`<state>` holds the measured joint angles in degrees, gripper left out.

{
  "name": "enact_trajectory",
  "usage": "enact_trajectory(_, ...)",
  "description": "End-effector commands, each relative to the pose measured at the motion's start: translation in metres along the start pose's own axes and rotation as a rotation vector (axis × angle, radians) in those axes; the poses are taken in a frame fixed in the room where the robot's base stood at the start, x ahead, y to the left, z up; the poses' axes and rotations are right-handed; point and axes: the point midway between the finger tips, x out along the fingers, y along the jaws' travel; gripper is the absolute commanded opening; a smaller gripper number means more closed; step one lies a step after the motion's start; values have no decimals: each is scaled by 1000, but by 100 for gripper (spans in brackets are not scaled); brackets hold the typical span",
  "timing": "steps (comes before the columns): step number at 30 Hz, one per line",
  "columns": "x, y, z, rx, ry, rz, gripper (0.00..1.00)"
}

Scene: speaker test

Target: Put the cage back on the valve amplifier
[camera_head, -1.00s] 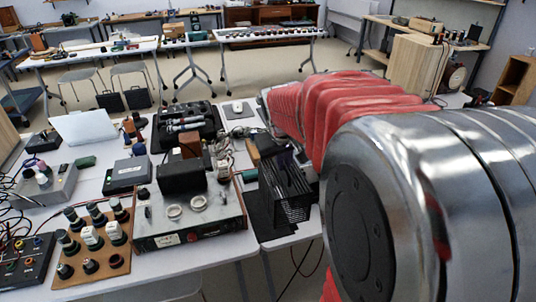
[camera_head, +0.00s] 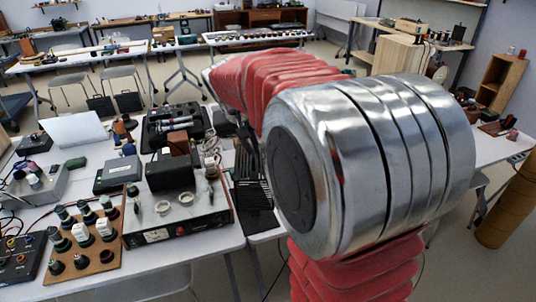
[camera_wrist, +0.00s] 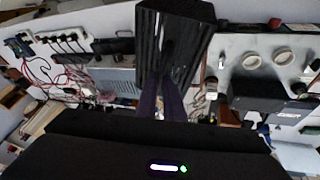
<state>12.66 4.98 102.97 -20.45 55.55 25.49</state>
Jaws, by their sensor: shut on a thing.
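The black slatted cage (camera_wrist: 178,38) is in my gripper (camera_wrist: 163,88), at the top middle of the wrist view. My gripper's two fingers are shut on it. In the head view my arm hides the gripper and much of the cage; a dark slatted part (camera_head: 250,168) shows just right of the amplifier. The valve amplifier (camera_head: 202,210) is a silver chassis with a dark front panel, two pale rings and black blocks on top. In the wrist view the amplifier (camera_wrist: 232,48) lies right of the cage, its top uncovered. I cannot tell the gap between them.
A wooden board of valves (camera_head: 92,262) stands left of the amplifier. A black box (camera_head: 118,174) and an open black case (camera_head: 150,136) sit behind it. Cables (camera_wrist: 52,72) and several devices crowd the bench.

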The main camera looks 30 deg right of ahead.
Motion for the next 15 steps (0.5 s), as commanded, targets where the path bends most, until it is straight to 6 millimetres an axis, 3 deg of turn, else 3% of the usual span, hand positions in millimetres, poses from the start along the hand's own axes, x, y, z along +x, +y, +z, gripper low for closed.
enact_trajectory(6, -12, -82, -22, -14, 8, -3, 0)
enact_trajectory(12, -20, -161, -18, -77, 23, -28, 0)
enact_trajectory(15, -22, -192, -11, -113, 32, -42, 0)
